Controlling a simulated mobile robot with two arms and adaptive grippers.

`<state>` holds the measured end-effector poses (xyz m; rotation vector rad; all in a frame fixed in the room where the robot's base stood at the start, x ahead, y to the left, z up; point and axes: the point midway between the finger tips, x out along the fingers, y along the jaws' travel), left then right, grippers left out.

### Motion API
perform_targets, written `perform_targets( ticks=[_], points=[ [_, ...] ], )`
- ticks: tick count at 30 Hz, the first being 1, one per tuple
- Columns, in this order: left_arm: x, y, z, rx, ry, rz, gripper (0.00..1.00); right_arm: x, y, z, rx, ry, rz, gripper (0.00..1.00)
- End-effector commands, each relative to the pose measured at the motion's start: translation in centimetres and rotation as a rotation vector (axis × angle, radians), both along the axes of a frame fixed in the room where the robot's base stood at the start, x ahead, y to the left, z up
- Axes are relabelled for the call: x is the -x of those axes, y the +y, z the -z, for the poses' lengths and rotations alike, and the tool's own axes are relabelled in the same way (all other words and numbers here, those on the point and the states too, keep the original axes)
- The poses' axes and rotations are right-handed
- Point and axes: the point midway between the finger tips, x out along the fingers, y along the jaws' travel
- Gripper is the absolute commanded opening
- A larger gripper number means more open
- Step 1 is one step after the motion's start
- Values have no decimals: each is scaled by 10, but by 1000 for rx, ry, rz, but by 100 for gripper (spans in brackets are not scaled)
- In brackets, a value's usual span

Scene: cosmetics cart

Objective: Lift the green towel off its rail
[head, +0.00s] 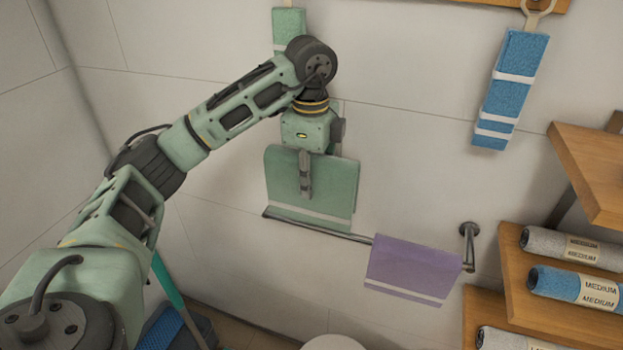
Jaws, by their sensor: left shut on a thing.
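The green towel (335,188) shows in the head view with a white stripe near its lower edge. My left gripper (306,190) is shut on it, its fingers pointing down over the towel's front. The towel's body shows above the metal rail (330,229), with its lower edge close to the rail; I cannot tell whether they touch. A purple towel (410,268) hangs over the right part of the same rail. My right gripper is not in view.
Another green towel (289,22) hangs higher on the wall, partly behind my arm. A blue striped towel (512,85) hangs at upper right. Wooden shelves (580,165) with rolled towels (572,287) stand at right. A white rounded object (333,343) is below.

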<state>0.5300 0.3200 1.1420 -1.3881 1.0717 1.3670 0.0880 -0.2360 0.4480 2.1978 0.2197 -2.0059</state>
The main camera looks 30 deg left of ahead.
Motion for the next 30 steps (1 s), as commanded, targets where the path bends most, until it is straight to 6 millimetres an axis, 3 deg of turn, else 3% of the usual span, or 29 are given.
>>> perform_targets(
  ticks=[7,17,30],
  points=[
    [0,0,-12,1,-1,0,7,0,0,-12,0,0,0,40],
    [3,-2,-10,0,-1,2,7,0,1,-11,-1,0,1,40],
    [47,-29,-11,1,-1,4,7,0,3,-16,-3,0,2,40]
  ],
)
